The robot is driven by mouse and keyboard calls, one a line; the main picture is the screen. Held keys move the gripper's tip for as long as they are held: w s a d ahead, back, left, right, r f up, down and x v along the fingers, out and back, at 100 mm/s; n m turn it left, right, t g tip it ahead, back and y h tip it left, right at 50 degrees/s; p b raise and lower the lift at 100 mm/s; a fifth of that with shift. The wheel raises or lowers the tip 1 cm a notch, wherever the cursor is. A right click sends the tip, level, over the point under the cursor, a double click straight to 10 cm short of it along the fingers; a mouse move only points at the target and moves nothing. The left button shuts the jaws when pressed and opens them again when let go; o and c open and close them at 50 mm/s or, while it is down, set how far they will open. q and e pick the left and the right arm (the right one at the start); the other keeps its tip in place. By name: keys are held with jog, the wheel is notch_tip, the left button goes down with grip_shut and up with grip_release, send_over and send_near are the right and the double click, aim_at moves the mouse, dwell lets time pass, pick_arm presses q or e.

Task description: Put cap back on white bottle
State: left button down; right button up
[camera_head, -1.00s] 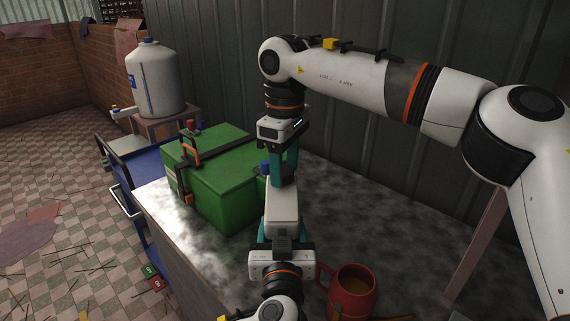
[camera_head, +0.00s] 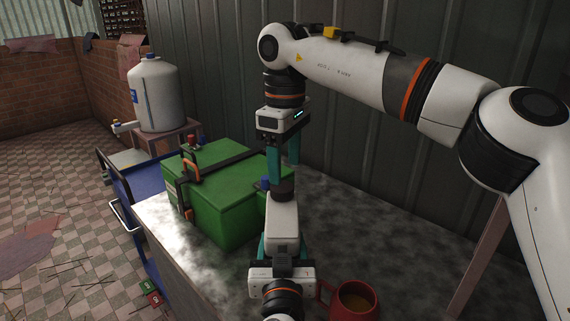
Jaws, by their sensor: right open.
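The white bottle (camera_head: 283,228) stands upright in the middle of the view. A black cap (camera_head: 283,189) sits on its top; how tightly it is seated cannot be told. My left gripper (camera_head: 284,250) comes in from the bottom, with teal fingers on both sides of the bottle's lower part, and is shut on it. My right gripper (camera_head: 283,168) points down just above the cap. Its teal fingers are apart and empty, and the lower end of one is close to the cap.
A green box (camera_head: 215,195) with dark straps stands left of the bottle on the grey table (camera_head: 350,235). A small blue knob (camera_head: 264,183) shows beside the bottle. A red mug (camera_head: 352,301) stands at front right. A blue cart (camera_head: 150,190) and white tank (camera_head: 155,98) are beyond.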

jog(key=n, duration=0.5)
jog(key=shift+a+r, duration=0.1)
jog(key=shift+r, duration=0.05)
jog(key=n, duration=0.7)
jog(key=shift+w+r, duration=0.1)
jog(key=shift+r, duration=0.15)
jog(key=n, duration=0.6)
jog(key=shift+a+r+n, duration=0.1)
jog(key=shift+r+n, duration=0.1)
jog(key=shift+n, duration=0.2)
jog(key=n, duration=0.6)
jog(key=shift+r+n, duration=0.25)
jog(key=shift+n, duration=0.05)
jog(key=n, duration=0.6)
jog(key=shift+r+n, duration=0.2)
jog(key=shift+n, duration=0.2)
jog(key=n, duration=0.6)
jog(key=shift+a+r+n, duration=0.1)
jog(key=shift+r+n, duration=0.1)
jog(key=shift+n, duration=0.2)
jog(key=n, duration=0.6)
jog(key=shift+r, duration=0.15)
jog(key=n, duration=0.5)
jog(key=shift+r, duration=0.15)
